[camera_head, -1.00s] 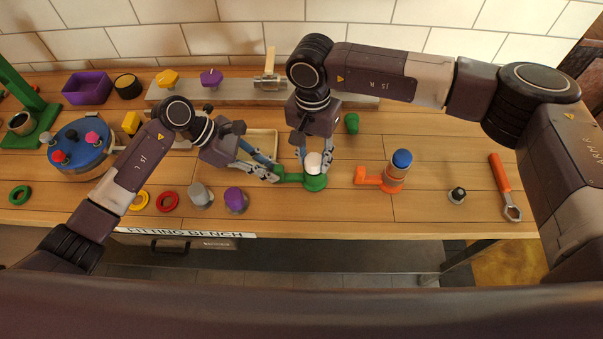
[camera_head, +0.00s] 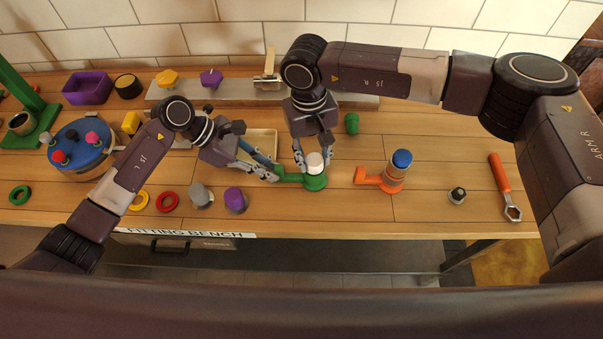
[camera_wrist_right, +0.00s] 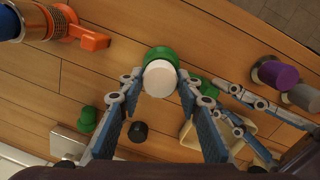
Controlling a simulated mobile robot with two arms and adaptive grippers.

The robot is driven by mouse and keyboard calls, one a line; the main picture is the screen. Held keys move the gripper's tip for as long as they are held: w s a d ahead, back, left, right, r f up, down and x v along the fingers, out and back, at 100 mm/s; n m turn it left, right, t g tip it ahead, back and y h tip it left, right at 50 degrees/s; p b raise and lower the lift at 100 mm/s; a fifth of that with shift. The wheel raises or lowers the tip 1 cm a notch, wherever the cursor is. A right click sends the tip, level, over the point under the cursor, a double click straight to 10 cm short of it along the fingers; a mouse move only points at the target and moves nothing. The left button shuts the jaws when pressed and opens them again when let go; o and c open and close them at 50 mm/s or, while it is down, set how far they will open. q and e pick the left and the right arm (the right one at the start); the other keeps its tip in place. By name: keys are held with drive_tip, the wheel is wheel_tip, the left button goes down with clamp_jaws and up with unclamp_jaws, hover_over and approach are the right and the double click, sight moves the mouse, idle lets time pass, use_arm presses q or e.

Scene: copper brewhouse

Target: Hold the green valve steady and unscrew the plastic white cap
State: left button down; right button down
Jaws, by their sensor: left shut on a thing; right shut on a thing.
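The green valve (camera_head: 315,183) stands on the bench with its handle pointing left; its body also shows behind the cap in the right wrist view (camera_wrist_right: 161,53). The white cap (camera_head: 316,160) sits on top of the valve and looks upright; it shows large in the right wrist view (camera_wrist_right: 160,79). My left gripper (camera_head: 276,175) is shut on the valve's green handle from the left. My right gripper (camera_head: 313,166) comes from above and is shut on the white cap, one finger on each side. The joint between cap and valve is too small to make out.
An orange valve with a blue cap (camera_head: 402,159) stands to the right. A small green piece (camera_head: 352,123) lies behind. A pale tray (camera_head: 262,143) lies behind my left gripper. Grey (camera_head: 200,195) and purple (camera_head: 236,200) pieces stand front left. A wrench (camera_head: 502,182) lies far right.

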drive_tip(key=shift+r, duration=1.05)
drive_tip(key=shift+a+r, duration=0.15)
drive_tip(key=shift+r, duration=1.8)
use_arm(q)
drive_tip(key=c, duration=1.8)
unclamp_jaws()
drive_tip(key=shift+o, duration=0.2)
drive_tip(key=v, duration=1.2)
drive_tip(key=shift+s+f, duration=0.1)
use_arm(e)
drive_tip(key=shift+s+f, duration=0.1)
